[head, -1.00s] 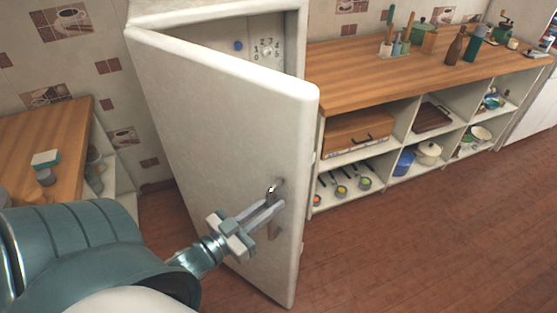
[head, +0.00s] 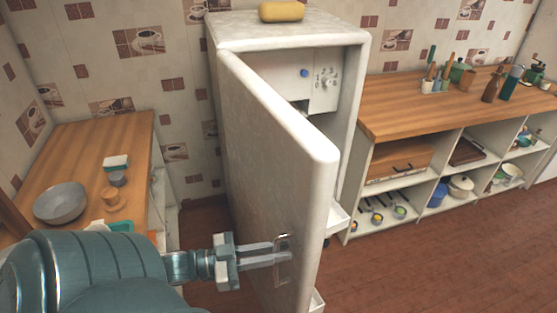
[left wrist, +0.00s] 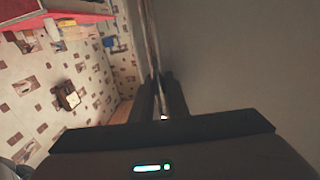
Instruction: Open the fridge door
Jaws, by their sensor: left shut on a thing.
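The white fridge (head: 290,30) stands against the tiled wall in the head view. Its door (head: 275,140) is partly open, swung out toward me, with the inside showing behind its right edge. The door handle (head: 284,243) is on the door's outer face near its free edge. My left gripper (head: 280,257) is shut on the handle. In the left wrist view the two dark fingers (left wrist: 160,100) lie close together beside a large grey surface; the handle is hard to make out there. My right gripper is not in view.
A counter with shelves (head: 440,110) stands right of the fridge. A lower wooden counter (head: 90,150) on the left holds a grey bowl (head: 61,203) and small items. A yellow object (head: 281,11) lies on the fridge. The floor (head: 440,260) at right is clear.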

